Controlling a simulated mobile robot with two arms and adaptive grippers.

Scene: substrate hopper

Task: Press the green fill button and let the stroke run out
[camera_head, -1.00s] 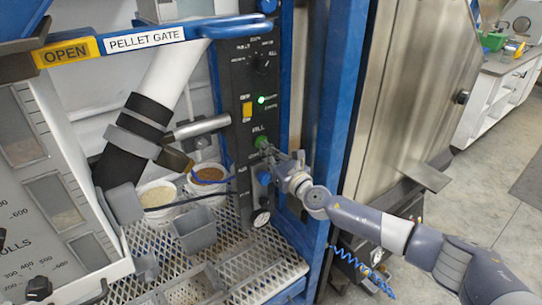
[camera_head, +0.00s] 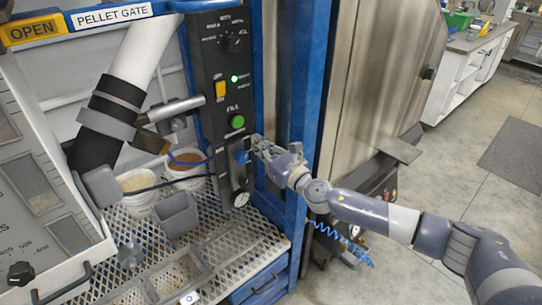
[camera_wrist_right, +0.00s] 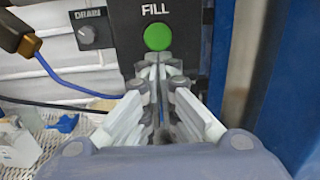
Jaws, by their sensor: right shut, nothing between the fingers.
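The green fill button (camera_head: 238,121) is on the dark control panel (camera_head: 212,60), clear of any finger. In the right wrist view the green button (camera_wrist_right: 158,37) shows whole under the white word FILL. My right gripper (camera_head: 256,147) is shut and empty, just right of and below the button in the head view. Its fingertips also show in the right wrist view (camera_wrist_right: 165,78), close together below the button and apart from it. A small green light (camera_head: 234,78) glows higher on the panel. My left gripper is not in view.
Buckets (camera_head: 139,192) stand on the mesh shelf at left. Open floor lies at right.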

